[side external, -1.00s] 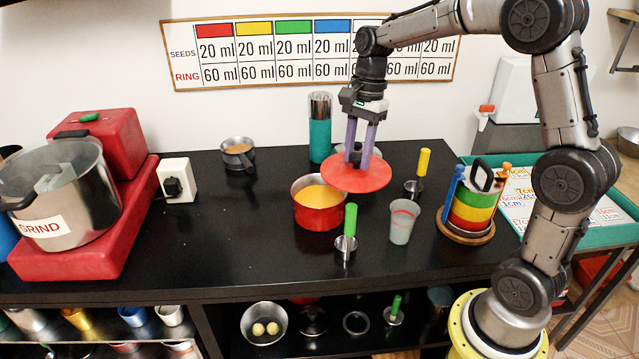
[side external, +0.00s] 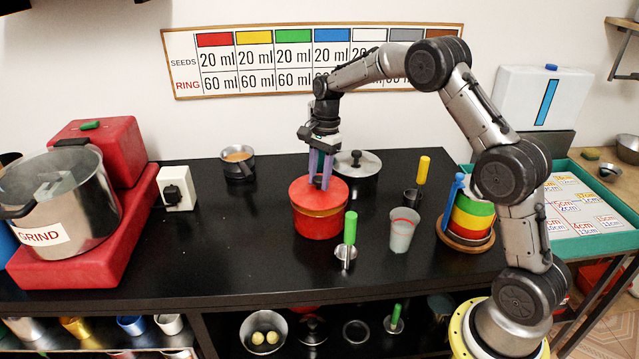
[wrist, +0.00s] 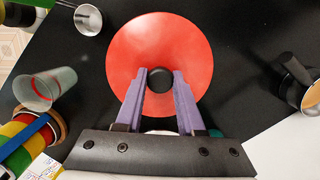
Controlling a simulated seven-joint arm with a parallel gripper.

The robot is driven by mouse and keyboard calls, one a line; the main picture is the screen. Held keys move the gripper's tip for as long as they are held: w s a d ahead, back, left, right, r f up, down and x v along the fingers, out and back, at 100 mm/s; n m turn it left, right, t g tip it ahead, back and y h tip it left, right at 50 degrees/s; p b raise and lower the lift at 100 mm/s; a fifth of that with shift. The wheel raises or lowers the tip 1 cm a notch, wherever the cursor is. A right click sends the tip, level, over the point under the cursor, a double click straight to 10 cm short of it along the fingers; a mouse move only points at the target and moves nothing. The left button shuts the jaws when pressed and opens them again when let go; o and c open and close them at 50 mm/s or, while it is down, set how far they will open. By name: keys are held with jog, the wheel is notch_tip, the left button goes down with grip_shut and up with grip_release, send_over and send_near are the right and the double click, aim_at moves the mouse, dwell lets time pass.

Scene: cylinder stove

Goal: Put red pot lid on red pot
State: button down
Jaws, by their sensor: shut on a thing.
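The red pot (side external: 320,224) stands on the black table in the middle of the side view. The round red lid (side external: 302,192) lies level over the pot's mouth and hides its contents. The lid looks at or very close to the rim; I cannot tell if it rests fully. My gripper (side external: 325,187) points down from above and is shut on the lid's knob. In the wrist view the lid (wrist: 150,45) fills the upper middle, with its black knob (wrist: 160,78) between the purple fingertips (wrist: 160,85). The pot is hidden under the lid there.
A silver lidded pot (side external: 358,163) stands just behind on the right. A green-handled tool (side external: 350,230), a grey cup (side external: 402,230) and a yellow-handled tool (side external: 422,172) are near on the right. A small pan (side external: 238,160) is at left. Table left of the pot is clear.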

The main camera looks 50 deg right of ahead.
jog(key=shift+f, duration=1)
jog(key=shift+f, duration=0.15)
jog(key=c, duration=0.5)
grip_release()
